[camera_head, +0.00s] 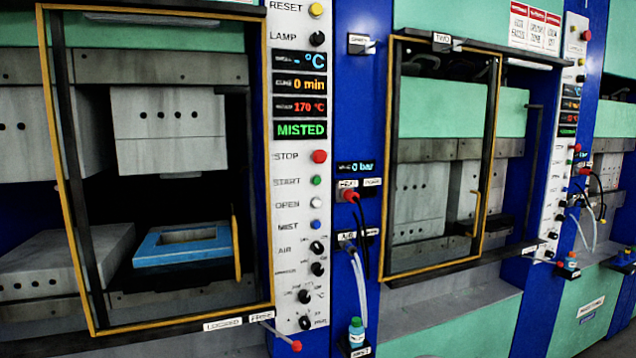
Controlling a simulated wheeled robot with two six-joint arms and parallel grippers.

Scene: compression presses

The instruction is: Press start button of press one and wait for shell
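The left press has a white control panel (298,250) on its right side. The green start button (316,180) sits beside the word START, below the red stop button (320,156) and above the white open button (316,203) and the blue mist button (316,225). The displays above read a dash with °C, 0 min, 170 °C and MISTED (299,130). Behind the yellow-edged door frame (62,180), a blue mould frame (160,252) lies on the lower plate, with a grey block (168,130) raised above it. No shell can be made out. Neither gripper shows.
A lever with a red knob (296,345) sticks out below the left panel. The middle press, labelled TWO (442,38), has its own yellow-edged door (390,160). Between them are cables, hoses and a teal-capped bottle (356,330). More presses stand at the right.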

